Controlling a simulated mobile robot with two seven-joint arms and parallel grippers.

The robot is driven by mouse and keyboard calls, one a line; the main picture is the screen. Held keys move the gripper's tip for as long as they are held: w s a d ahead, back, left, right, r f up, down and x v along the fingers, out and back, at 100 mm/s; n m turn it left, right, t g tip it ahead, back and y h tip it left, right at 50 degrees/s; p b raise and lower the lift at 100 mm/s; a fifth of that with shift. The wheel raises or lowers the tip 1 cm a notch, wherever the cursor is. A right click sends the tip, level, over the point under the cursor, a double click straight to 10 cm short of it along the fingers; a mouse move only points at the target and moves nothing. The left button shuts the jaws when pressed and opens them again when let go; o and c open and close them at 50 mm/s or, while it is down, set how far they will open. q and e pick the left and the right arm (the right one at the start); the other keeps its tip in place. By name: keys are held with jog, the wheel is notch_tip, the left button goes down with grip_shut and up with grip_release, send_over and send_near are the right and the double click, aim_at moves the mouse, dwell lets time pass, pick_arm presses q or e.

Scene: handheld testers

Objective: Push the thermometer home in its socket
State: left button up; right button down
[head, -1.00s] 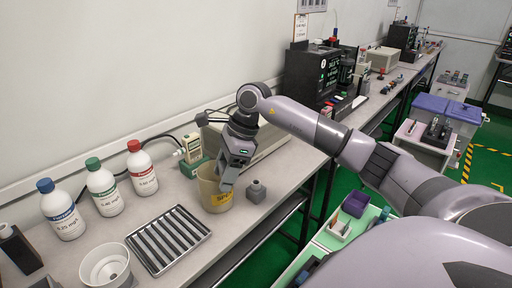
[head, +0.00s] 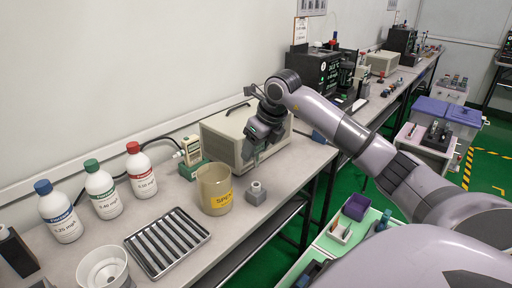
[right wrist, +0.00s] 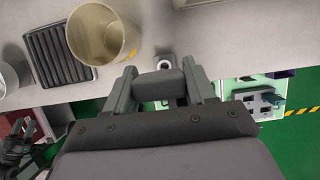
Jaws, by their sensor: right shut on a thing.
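My right gripper (head: 254,150) is above the bench, in front of the beige box and to the right of the yellowish beaker. In the right wrist view its fingers (right wrist: 162,88) are shut on a dark grey piece (right wrist: 160,83). I cannot tell whether this piece is the thermometer. A small grey block (head: 256,193) with a round opening stands on the bench below; it also shows in the right wrist view (right wrist: 165,63), partly hidden by the held piece. A cream handheld tester (head: 192,147) stands upright in a green base (head: 192,171).
The beaker (head: 214,196) stands left of the grey block, near the ribbed tray (head: 167,243). Several capped bottles (head: 103,195) stand along the wall. The beige box (head: 223,139) is behind my gripper. The bench's front edge is close to the grey block.

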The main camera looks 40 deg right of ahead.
aim_at(256, 160)
pick_arm(q)
jog(key=shift+r, duration=0.1)
pick_arm(e)
jog(key=shift+f+b, duration=0.5)
jog(key=shift+f, duration=0.3)
notch_tip(256, 160, down, 2)
jog(key=shift+f+b, duration=0.15)
jog(key=shift+b, duration=0.6)
jog(key=shift+f, duration=0.35)
pick_arm(q)
jog(key=shift+w+d+f, duration=0.1)
jog(key=shift+d+f, duration=0.05)
jog(key=shift+f, duration=0.35)
jog(key=shift+w+d+f, duration=0.1)
jog(key=shift+d+f, duration=0.05)
jog(key=shift+f, duration=0.3)
jog(key=shift+a+r, duration=0.1)
jog(key=shift+r, duration=0.05)
jog(key=shift+f+b, duration=1.2)
pick_arm(e)
jog(key=shift+f, duration=1.85)
jog(key=shift+c, duration=1.5)
grip_release()
